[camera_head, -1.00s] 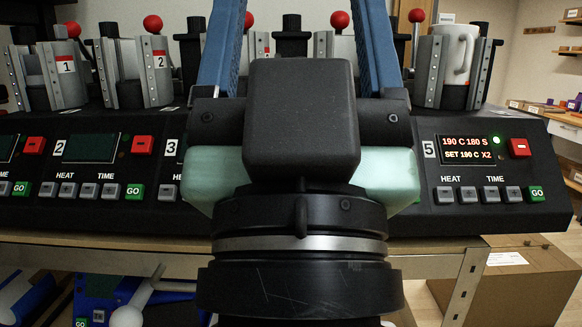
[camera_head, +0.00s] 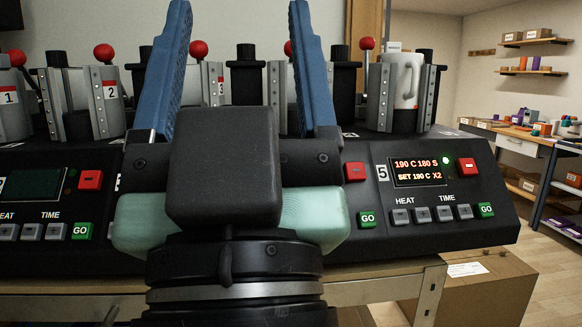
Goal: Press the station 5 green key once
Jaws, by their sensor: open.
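The station 5 panel (camera_head: 382,173) is at the right end of the black press console. Its green GO key (camera_head: 486,210) is at the lower right of that panel, unobstructed. Its lit screen (camera_head: 418,172) reads "190 C 180 S" and "SET 190 C X2", with a green light beside it. My gripper (camera_head: 240,15) is in front of the console, left of station 5, with its two blue fingers pointing up and wide apart. It is open and empty, apart from the key. My gripper hides station 3 and most of the panel left of station 5.
A white mug (camera_head: 407,80) sits in the station 5 press above the panel. A red key (camera_head: 466,166) and several grey HEAT and TIME keys are close to the green key. Another GO key (camera_head: 368,219) is just left of station 5. A cardboard box (camera_head: 475,290) is below right.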

